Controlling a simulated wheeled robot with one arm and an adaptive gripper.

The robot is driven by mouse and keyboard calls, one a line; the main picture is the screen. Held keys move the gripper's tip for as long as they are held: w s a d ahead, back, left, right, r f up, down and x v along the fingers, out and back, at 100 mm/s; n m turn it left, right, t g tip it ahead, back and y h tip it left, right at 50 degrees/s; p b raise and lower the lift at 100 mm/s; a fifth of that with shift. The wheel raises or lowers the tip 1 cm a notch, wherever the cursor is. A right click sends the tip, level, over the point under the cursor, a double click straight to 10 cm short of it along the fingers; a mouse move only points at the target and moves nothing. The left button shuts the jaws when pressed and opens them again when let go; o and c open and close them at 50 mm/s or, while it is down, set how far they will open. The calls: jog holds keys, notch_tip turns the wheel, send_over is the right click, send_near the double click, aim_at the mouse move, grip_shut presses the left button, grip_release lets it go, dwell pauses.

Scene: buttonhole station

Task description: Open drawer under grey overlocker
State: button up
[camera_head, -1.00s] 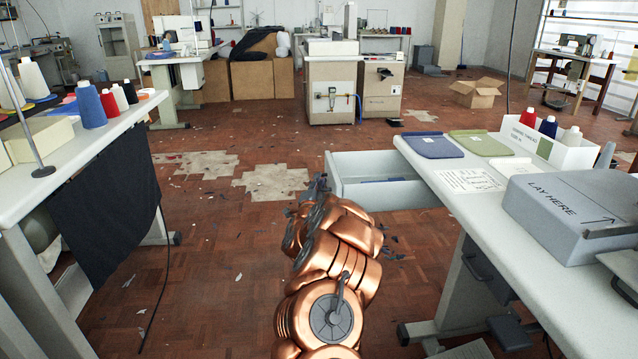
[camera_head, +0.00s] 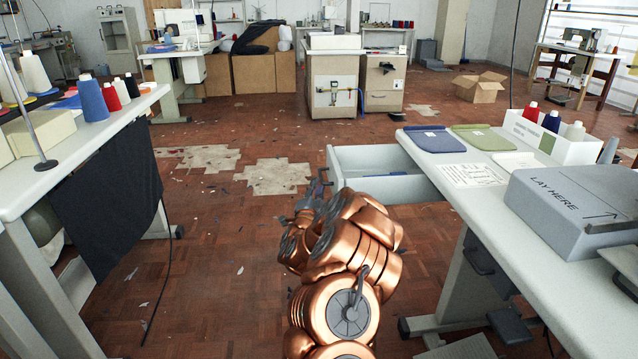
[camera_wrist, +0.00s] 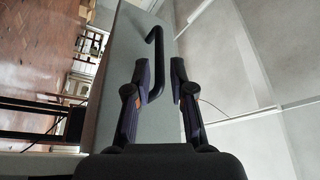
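A pale grey drawer (camera_head: 390,186) stands pulled out from under the right-hand table, with some blue items inside. Its front panel fills the middle of the wrist view (camera_wrist: 120,60) and bears a black bar handle (camera_wrist: 158,60). My gripper (camera_wrist: 158,72) is at the drawer front with its two dark fingers apart. The handle appears between the fingers, and its near end overlaps the left finger. A gap shows beside the right finger. I cannot tell whether either finger touches it. In the head view my gripper (camera_head: 320,186) is small, left of the drawer front.
The right-hand table (camera_head: 480,195) carries a grey box marked "LAY HERE" (camera_head: 570,200), blue and green pieces, and thread cones. A table (camera_head: 60,165) with a hanging black cloth (camera_head: 110,200) stands left. Open floor (camera_head: 220,240) lies between them. No machine clearly identifiable as the overlocker shows.

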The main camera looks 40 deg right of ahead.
jog(key=v, duration=0.6)
jog(key=shift+s, duration=0.1)
dwell(0.6)
